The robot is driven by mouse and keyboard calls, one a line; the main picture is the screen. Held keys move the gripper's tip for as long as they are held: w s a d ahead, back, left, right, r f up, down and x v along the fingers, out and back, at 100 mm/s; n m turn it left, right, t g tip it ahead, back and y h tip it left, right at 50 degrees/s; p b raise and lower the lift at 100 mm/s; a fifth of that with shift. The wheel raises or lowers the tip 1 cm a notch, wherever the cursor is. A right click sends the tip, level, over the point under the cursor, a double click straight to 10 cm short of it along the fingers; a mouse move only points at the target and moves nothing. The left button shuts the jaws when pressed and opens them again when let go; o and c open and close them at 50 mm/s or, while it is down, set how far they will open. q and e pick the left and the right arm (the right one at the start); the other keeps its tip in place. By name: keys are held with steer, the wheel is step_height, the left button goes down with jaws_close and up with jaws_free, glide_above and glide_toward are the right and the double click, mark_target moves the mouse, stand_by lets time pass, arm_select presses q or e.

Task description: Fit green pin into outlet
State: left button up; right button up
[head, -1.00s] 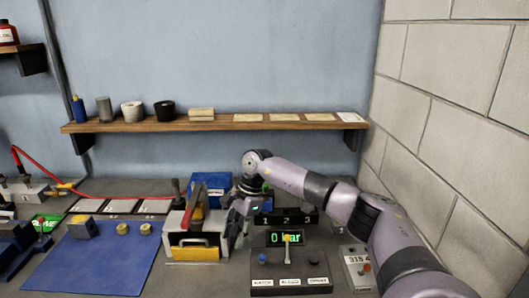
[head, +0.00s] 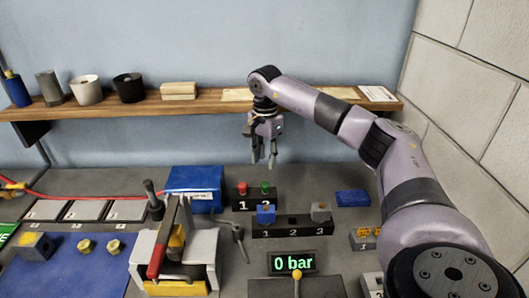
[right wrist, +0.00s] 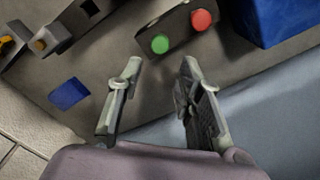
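The green pin (head: 265,187) stands upright beside a red pin (head: 242,188) in a small dark block (head: 254,204) marked 1 and 2. Its round green top also shows in the right wrist view (right wrist: 160,44). My right gripper (head: 264,160) points down above the block, its fingers apart and empty. In the right wrist view the open fingers (right wrist: 158,72) are just short of the green top and not touching it. I cannot tell which part is the outlet. My left gripper is not in view.
A numbered dark rack (head: 292,231) in front holds a blue block (head: 265,214) and a grey block (head: 320,211). A blue box (head: 195,190) and a clamp-like device (head: 178,255) stand left. A "0 bar" display (head: 292,263) is in front. A wall shelf (head: 220,103) is behind.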

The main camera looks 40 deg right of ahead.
mark_target(265, 184)
steer(key=shift+s+f+b, duration=0.1)
steer(key=shift+f+b, duration=0.2)
steer(key=shift+f, duration=0.2)
steer(key=shift+f+b, duration=0.4)
step_height(265, 184, down, 4)
steer(key=b, duration=0.3)
steer(key=shift+f+b, duration=0.15)
steer(key=shift+b, duration=0.25)
steer(key=shift+f, duration=0.35)
steer(key=shift+f+b, duration=0.45)
steer(key=shift+f, duration=0.95)
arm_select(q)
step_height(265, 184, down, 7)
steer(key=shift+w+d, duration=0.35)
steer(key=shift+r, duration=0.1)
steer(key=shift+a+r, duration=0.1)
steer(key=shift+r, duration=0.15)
arm_select(e)
steer(key=shift+r, duration=0.15)
